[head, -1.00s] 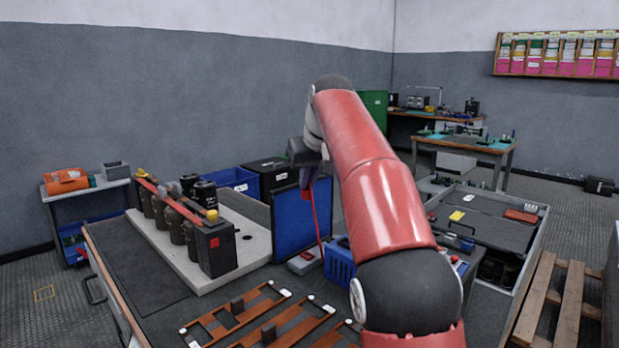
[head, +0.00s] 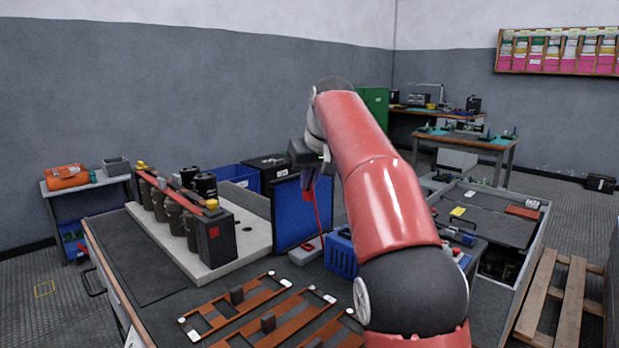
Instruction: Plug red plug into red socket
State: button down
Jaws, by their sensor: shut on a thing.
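My gripper (head: 309,178) hangs from the end of my raised red arm, in front of a blue panel. It is shut on a small red plug (head: 308,194); the fingers are dark and small, so the grip itself is hard to make out. A red cable (head: 318,220) runs from the plug down to a flat grey box (head: 306,250) on the bench, which has a red patch on top. I cannot clearly make out a red socket. A red square (head: 214,232) shows on the front of a black box to the left of my gripper.
The black box (head: 219,250) ends a row of dark cylinders on a pale slab (head: 255,238). The blue panel (head: 291,215) stands behind my gripper, and a blue crate (head: 342,255) right of the grey box. Brown slotted frames (head: 240,312) lie in front. My arm hides part of the bench.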

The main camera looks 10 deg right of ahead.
jog(key=shift+f+b, duration=4.05)
jog(key=shift+f, duration=1.4)
jog(key=shift+f, duration=0.35)
jog(key=c, duration=1.5)
grip_release()
